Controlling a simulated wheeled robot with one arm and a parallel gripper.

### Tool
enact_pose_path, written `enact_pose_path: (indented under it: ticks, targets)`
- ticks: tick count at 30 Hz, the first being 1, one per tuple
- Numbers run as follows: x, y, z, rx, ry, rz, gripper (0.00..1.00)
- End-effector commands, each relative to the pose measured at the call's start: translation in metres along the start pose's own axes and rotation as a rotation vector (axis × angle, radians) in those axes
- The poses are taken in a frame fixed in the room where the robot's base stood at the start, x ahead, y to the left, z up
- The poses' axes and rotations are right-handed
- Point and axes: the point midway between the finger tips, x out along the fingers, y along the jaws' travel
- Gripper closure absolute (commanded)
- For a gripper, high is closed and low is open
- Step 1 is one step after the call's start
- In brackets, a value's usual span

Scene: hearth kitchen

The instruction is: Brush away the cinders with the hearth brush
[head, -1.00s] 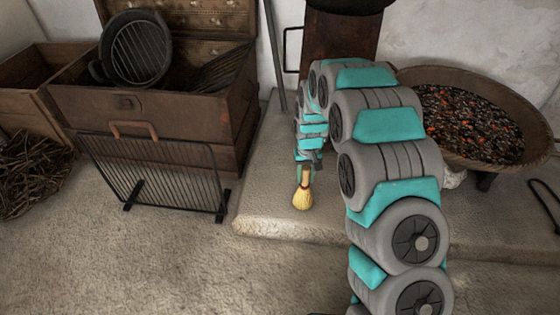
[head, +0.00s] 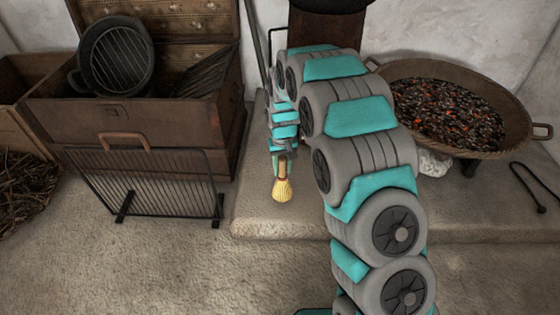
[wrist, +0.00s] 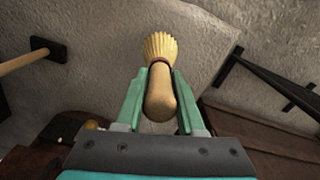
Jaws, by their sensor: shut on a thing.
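The hearth brush (head: 282,189) has yellow bristles and a wooden handle. It hangs bristles down from my gripper (head: 281,158), over the raised stone hearth slab (head: 330,215) near its left front part. In the wrist view my gripper (wrist: 160,95) has its two green fingers on either side of the handle of the brush (wrist: 161,72), shut on it. The bristles point away from the gripper. I cannot tell whether they touch the stone. I can make out no cinders on the slab; my arm hides part of it.
A wire fire screen (head: 150,185) stands left of the slab, before an open wooden chest (head: 130,130) with a round grill pan (head: 115,60). A basket of glowing embers (head: 450,110) stands at the right. A black iron hook (head: 530,185) lies right. The front floor is clear.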

Motion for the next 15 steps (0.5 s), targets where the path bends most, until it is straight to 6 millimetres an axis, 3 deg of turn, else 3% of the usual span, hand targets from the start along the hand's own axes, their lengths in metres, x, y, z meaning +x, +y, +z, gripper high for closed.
enact_pose_path:
  ticks: [15]
  targets:
    - [-0.043,0.005,0.004,0.002,0.003,0.000,1.00]
